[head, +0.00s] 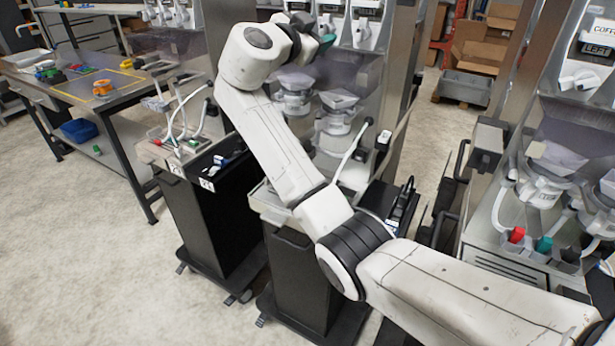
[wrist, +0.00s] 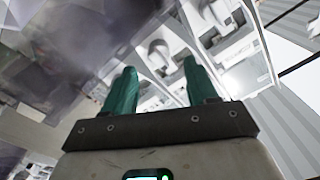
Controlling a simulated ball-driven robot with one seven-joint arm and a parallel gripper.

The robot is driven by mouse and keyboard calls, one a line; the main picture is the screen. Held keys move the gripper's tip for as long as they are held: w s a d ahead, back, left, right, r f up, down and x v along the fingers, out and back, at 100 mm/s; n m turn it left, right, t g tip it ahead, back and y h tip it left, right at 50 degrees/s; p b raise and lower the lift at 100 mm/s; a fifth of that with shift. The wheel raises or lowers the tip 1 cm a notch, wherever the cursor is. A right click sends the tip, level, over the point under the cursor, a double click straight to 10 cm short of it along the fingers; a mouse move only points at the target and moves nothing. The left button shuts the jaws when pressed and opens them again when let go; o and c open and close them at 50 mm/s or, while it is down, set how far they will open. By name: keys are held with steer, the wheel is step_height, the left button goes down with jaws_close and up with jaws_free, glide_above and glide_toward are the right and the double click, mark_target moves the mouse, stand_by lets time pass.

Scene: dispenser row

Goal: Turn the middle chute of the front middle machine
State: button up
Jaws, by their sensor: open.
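The front middle machine (head: 385,75) stands behind my raised arm in the head view. White chutes show along its upper front, one (head: 362,30) just right of my gripper. My arm and gripper cover part of this row, so I cannot tell for sure which is the middle chute. My gripper (head: 326,41) is at the height of the chutes, its green fingers partly hidden by the wrist. In the wrist view the two green fingers (wrist: 160,72) are apart with nothing held between them. A white chute with a rounded knob (wrist: 160,50) shows beyond the gap; contact is not visible.
Clear hoppers (head: 340,112) hang below the chutes. Another machine (head: 545,185) stands close on the right, with a dark handle post (head: 487,145) beside it. A workbench (head: 110,95) with small coloured parts is at left. The floor (head: 90,250) at front left is clear.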

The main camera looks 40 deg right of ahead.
steer(key=b+v, duration=0.3)
steer(key=v, duration=0.7)
steer(key=s+f+n+y, duration=0.2)
steer(key=f+n, duration=0.1)
steer(key=f, duration=0.7)
steer(key=s+f+n+y, duration=0.2)
steer(key=f+n+y, duration=0.1)
steer(key=f, duration=0.7)
steer(key=s+a+f+n+y, duration=0.1)
steer(key=s+f+n+y, duration=0.1)
steer(key=f, duration=0.8)
steer(key=shift+s+f+n+y, duration=0.15)
steer(key=shift+s+n+y, duration=0.1)
steer(key=shift+n+y, duration=0.35)
